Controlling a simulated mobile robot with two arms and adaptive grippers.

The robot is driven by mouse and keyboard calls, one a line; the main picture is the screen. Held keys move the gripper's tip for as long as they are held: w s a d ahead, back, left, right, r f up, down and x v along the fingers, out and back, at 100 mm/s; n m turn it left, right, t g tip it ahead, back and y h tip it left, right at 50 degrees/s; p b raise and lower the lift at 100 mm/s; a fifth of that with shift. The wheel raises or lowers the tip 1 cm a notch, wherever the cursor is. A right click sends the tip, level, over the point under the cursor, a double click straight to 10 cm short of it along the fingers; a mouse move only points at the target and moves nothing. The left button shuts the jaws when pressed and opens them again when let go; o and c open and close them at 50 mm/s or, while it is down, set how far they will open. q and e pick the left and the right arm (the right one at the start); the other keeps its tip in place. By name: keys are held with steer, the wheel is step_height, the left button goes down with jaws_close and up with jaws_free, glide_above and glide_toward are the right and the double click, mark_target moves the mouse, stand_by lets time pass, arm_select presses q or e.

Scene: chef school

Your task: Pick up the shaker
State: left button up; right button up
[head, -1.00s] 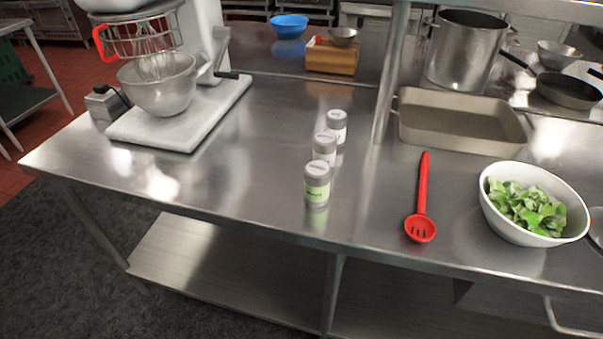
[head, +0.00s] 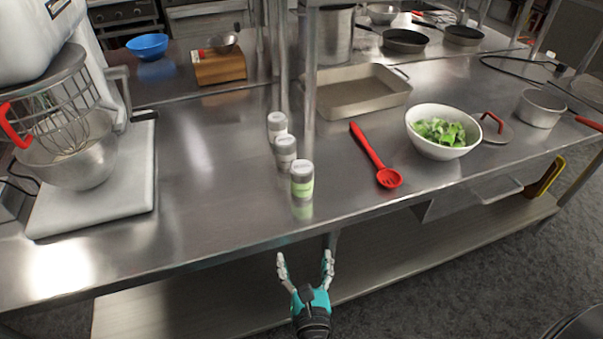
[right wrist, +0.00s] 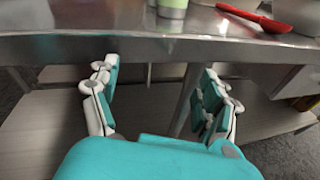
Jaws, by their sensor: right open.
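Three shakers with grey lids stand in a slanting row on the steel table. The nearest shaker (head: 302,181) has a green label. The middle shaker (head: 286,153) and the far shaker (head: 277,126) have white labels. My right gripper (head: 306,262) is open and empty, in front of the table's front edge, below the nearest shaker in the head view. In the right wrist view its fingers (right wrist: 158,88) are spread under the table edge, and the lower part of a green-labelled shaker (right wrist: 172,8) shows at the top. My left gripper is out of view.
A red slotted spoon (head: 372,158) and a white bowl of greens (head: 420,142) are right of the shakers. A baking pan (head: 325,103) and a steel post stand behind. A stand mixer (head: 100,190) is at left. The table between mixer and shakers is clear.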

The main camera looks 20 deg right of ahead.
steer(key=n+t+h, duration=0.1)
steer(key=t, duration=0.1)
glide_toward(302, 189)
steer(key=p+x, duration=0.3)
steer(key=x, duration=0.3)
steer(key=shift+w+d+r, duration=0.1)
steer(key=shift+d, duration=0.15)
steer(key=shift+p+x, duration=0.8)
steer(key=shift+x, duration=2.45)
steer(key=shift+a, duration=0.15)
steer(key=c, duration=1.4)
